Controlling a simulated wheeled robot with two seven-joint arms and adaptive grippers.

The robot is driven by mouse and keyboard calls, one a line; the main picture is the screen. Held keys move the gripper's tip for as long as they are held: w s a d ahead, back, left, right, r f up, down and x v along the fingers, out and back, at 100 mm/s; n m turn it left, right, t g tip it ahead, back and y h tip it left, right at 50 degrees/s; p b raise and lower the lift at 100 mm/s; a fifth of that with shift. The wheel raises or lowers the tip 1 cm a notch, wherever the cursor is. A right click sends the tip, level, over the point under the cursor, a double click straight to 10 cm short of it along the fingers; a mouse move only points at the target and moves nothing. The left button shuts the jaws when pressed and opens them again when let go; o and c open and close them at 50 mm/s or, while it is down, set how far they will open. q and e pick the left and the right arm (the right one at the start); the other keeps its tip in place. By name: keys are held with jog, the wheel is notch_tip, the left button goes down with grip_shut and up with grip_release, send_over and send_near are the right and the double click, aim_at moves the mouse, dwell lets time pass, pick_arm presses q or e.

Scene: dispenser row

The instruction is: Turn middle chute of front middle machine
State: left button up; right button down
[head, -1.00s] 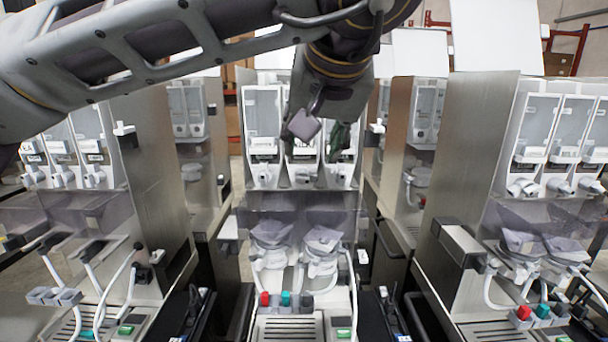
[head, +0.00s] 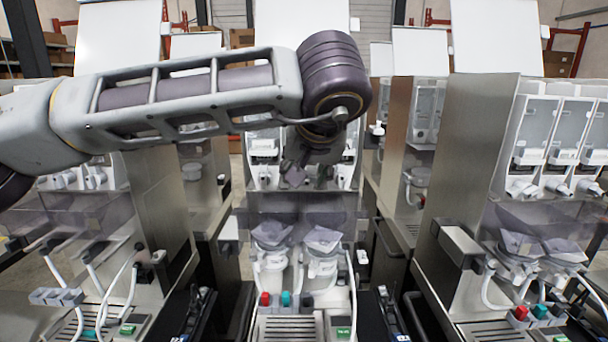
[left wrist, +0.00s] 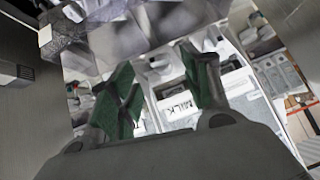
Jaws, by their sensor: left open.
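The front middle machine (head: 240,222) stands ahead, with white canisters side by side above a clear splash panel. My left gripper (head: 307,178) hangs in front of its middle canister, at about the height of the chutes. The gripper and arm hide the middle chute in the head view. In the left wrist view the green-padded fingers (left wrist: 163,92) are spread apart. Between them show a white label reading MILK (left wrist: 181,106) and a white chute-like part (left wrist: 157,70). I cannot tell whether the fingers touch it. My right gripper is not in view.
Similar machines stand at the left (head: 150,170) and right (head: 470,150). Two mixing bowls (head: 322,240) sit below the splash panel, above red, teal and dark taps (head: 286,300). Narrow gaps separate the machines.

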aim_at(306, 180)
pick_arm(q)
jog(key=x, duration=0.3)
jog(key=shift+w+f, duration=0.2)
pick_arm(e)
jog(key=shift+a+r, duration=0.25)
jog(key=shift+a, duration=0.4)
pick_arm(q)
jog(key=shift+c, duration=0.5)
jog(key=c, duration=0.7)
jog(key=shift+c, duration=1.1)
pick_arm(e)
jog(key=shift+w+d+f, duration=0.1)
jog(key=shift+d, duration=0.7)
